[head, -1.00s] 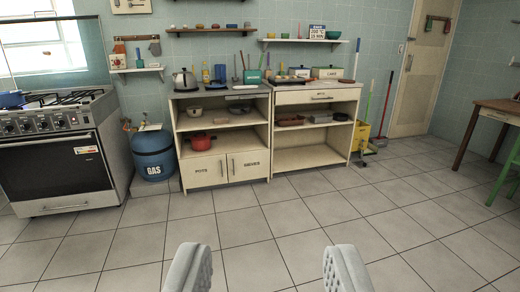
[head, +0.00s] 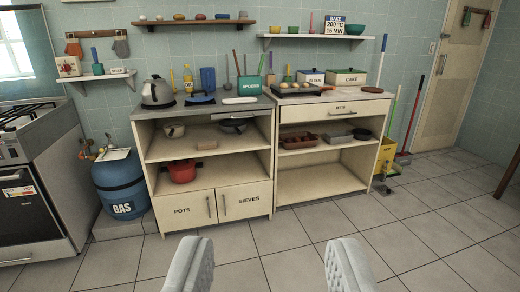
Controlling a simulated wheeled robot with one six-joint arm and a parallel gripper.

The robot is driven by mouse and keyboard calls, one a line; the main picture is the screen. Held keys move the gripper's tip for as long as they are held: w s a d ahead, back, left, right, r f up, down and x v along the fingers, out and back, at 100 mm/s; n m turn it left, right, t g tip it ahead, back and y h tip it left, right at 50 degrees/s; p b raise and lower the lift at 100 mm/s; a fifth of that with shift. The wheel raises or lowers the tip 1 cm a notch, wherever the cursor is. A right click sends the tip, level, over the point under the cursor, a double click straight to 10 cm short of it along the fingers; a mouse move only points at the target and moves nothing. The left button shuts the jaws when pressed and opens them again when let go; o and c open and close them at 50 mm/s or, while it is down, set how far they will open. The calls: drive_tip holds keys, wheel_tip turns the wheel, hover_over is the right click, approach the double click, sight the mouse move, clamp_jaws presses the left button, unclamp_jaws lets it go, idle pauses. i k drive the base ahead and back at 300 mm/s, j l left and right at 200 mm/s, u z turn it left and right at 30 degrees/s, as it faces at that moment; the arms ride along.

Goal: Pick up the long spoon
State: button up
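My gripper (head: 268,262) is open and empty, its two pale fingers wide apart at the bottom of the view, over the floor in front of the cabinets. A green utensil holder (head: 249,87) stands at the back of the left counter. Thin handles (head: 238,62) rise from it; I cannot tell from here whether one belongs to the long spoon. I do not make out the long spoon clearly anywhere. My gripper is well short of the counter and touches nothing.
The left cabinet (head: 205,198) has a kettle (head: 157,91) on top and a red pot (head: 182,171) inside. The right cabinet (head: 322,185) holds trays and boxes. A stove (head: 30,190) and blue gas bottle (head: 121,186) stand left. The tiled floor (head: 270,240) ahead is clear.

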sight(234, 53)
drive_tip(key=i, duration=3.8)
